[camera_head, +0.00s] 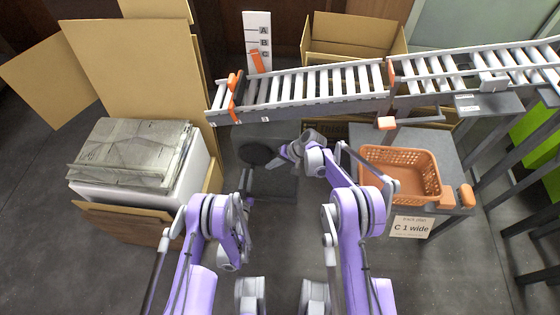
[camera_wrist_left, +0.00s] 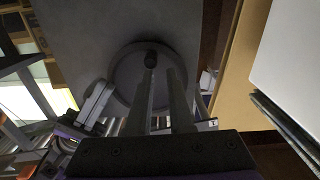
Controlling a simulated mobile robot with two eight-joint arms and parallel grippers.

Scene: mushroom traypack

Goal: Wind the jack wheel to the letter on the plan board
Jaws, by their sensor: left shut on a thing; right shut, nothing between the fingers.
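The jack wheel (camera_head: 257,153) is a dark round disc on a dark grey stand below the conveyor. In the left wrist view the wheel (camera_wrist_left: 126,72) fills the middle, with a dark knob (camera_wrist_left: 151,58) on its face. My left gripper (camera_wrist_left: 162,74) is shut at the knob; the grip itself is partly hidden. In the head view my left gripper (camera_head: 246,180) is just below the wheel. My right gripper (camera_head: 284,153) is shut and empty, right of the wheel. The plan board (camera_head: 411,227) reads "C 1 wide". A white letter board (camera_head: 251,24) shows A, B, C; an orange pointer (camera_head: 257,62) lies beside C.
The roller conveyor (camera_head: 310,105) crosses above the wheel. An orange basket (camera_head: 400,185) sits on a grey table at right. An open carton (camera_head: 125,215) with a white box and grey sheets stands at left. Another open carton (camera_head: 350,35) is behind the conveyor.

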